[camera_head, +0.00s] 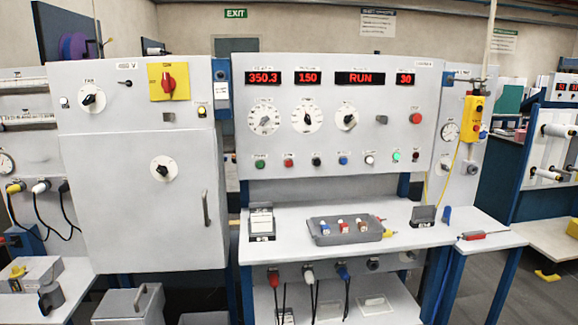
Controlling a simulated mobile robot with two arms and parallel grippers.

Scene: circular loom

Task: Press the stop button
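The grey control panel (376,122) stands upright above the bench, facing me. A row of small coloured buttons and lamps runs along its lower part. It includes a green button (260,164), a red button (289,162), a black button (316,161), a blue one (343,159) and a lit green lamp (396,156). A larger red button (415,118) sits at the panel's right side. The labels are too small to read, so I cannot tell which is marked stop. The display (366,78) reads RUN. Neither gripper is in view.
A grey tray (316,237) with small coloured parts lies on the bench (288,249) below the panel. A cabinet (105,240) with a yellow-backed red switch (168,82) stands left. A yellow control box (474,117) hangs right. Space before the buttons is clear.

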